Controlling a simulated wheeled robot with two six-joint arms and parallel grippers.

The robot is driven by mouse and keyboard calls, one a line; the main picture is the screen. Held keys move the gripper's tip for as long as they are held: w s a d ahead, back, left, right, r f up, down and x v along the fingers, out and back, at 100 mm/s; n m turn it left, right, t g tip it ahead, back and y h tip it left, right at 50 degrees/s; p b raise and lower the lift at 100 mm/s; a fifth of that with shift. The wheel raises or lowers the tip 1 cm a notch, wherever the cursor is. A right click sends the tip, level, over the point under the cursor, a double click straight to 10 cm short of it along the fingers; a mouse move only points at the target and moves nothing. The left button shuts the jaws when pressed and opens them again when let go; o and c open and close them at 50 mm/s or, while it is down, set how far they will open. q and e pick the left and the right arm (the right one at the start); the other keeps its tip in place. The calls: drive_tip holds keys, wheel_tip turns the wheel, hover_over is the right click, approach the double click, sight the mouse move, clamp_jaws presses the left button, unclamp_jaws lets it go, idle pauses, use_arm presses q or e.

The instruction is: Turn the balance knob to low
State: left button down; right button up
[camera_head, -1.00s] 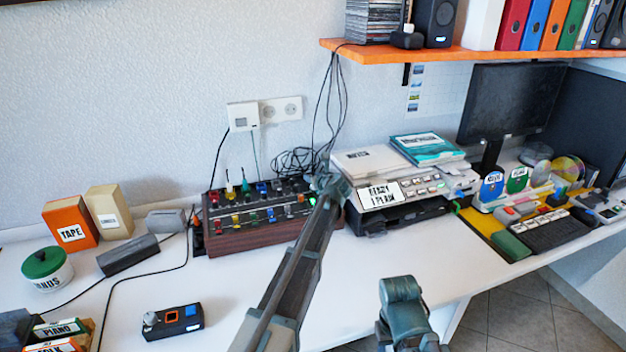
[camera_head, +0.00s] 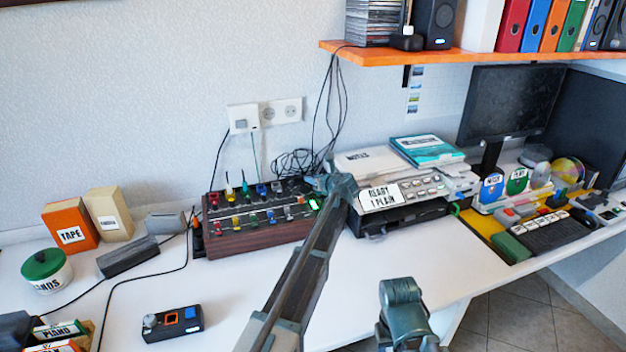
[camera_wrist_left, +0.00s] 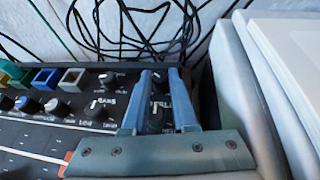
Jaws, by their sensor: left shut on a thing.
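The mixer (camera_head: 262,238), a dark panel with wooden sides and rows of coloured knobs, sits on the white desk against the wall. My left gripper (camera_head: 322,181) is over its back right corner. In the left wrist view, the left gripper's blue-grey fingers (camera_wrist_left: 164,88) straddle a dark knob (camera_wrist_left: 157,118) on the mixer's top and are shut on it. The fingers partly hide this knob and its printed label, so I cannot read its setting. Part of my right arm shows at the bottom of the head view; its fingertips cannot be made out.
A grey printer (camera_head: 400,190) with books on top stands close to the right of the mixer. Loose black cables (camera_wrist_left: 135,30) lie behind the mixer. An orange shelf (camera_head: 450,54) hangs above. The desk in front of the mixer is mostly clear.

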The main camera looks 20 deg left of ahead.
use_arm(q)
drive_tip(key=c, duration=1)
unclamp_jaws()
drive_tip(key=shift+r, duration=0.1)
drive_tip(key=shift+r+p, duration=0.5)
drive_tip(key=shift+p, duration=0.15)
wheel_tip(320, 180, up, 3)
drive_tip(key=p, duration=0.3)
drive_tip(key=shift+r, duration=0.1)
drive_tip(key=s, duration=0.2)
drive_tip(key=shift+s+d+f, duration=0.3)
drive_tip(key=shift+f, duration=0.05)
drive_tip(key=s+d, duration=0.1)
drive_tip(key=s, duration=0.3)
drive_tip(key=s+d, duration=0.1)
drive_tip(key=s, duration=0.3)
drive_tip(key=s+d+r, duration=0.1)
drive_tip(key=s, duration=0.4)
drive_tip(key=shift+d+r+p, duration=0.1)
drive_tip(key=shift+d+p, duration=0.25)
drive_tip(key=shift+d, duration=0.05)
drive_tip(key=shift+w, duration=0.1)
